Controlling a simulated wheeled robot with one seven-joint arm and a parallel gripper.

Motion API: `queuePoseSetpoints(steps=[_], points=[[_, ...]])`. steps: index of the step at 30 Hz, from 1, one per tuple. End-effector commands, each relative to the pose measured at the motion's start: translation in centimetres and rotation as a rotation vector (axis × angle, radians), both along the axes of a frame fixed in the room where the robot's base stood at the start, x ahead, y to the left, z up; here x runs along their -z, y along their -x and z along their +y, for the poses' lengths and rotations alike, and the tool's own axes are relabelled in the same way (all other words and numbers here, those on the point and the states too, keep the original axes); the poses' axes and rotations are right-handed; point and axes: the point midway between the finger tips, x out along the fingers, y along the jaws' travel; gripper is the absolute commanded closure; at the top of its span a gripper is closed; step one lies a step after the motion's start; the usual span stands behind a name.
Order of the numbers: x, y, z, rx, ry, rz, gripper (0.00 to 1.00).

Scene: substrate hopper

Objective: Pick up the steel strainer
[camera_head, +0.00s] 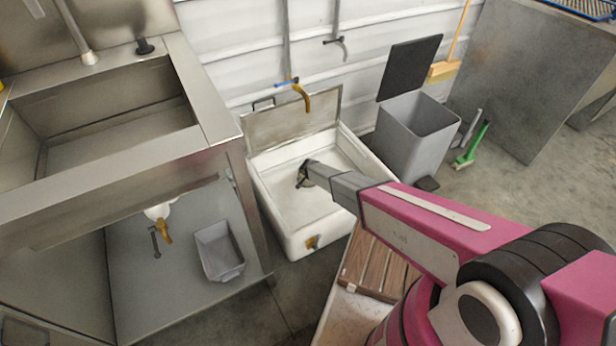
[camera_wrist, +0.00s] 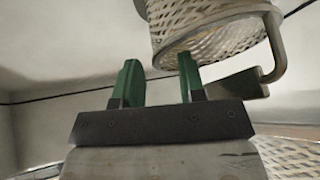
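The steel strainer (camera_wrist: 212,35) shows at the top of the wrist view as a perforated metal basket with a rim and a bent metal bracket at its right. Its upper part is cut off by the frame. My gripper (camera_wrist: 158,62) has two green fingers standing apart, with nothing visible between them. The right fingertip is close to the strainer's lower edge; I cannot tell whether they touch. In the head view my gripper (camera_head: 304,175) reaches into the white floor sink (camera_head: 275,212). A small dark shape at its tip is too small to make out.
A yellow-spouted tap (camera_head: 304,97) hangs above the sink's back. A grey bin (camera_head: 405,150) stands to the right, a steel sink counter (camera_head: 215,110) to the left. Another perforated surface (camera_wrist: 290,158) shows at the wrist view's lower right.

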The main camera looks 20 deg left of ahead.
Motion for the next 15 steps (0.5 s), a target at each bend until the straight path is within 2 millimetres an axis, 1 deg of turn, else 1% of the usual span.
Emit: queuePoseSetpoints(steps=[1, 4, 6, 12, 13, 14, 15], points=[[1.0, -0.6, 0.1, 0.001, 0.000, 0.000, 0.63], [2.0, -1.2, 0.1, 0.002, 0.001, 0.001, 0.63], [2.3, -1.4, 0.0, 0.001, 0.000, 0.000, 0.63], [2.2, -1.4, 0.0, 0.000, 0.000, 0.000, 0.63], [2.2, -1.4, 0.0, 0.000, 0.000, 0.000, 0.70], [2.2, -1.4, 0.0, 0.000, 0.000, 0.000, 0.79], [2.2, -1.4, 0.0, 0.000, 0.000, 0.000, 0.92]])
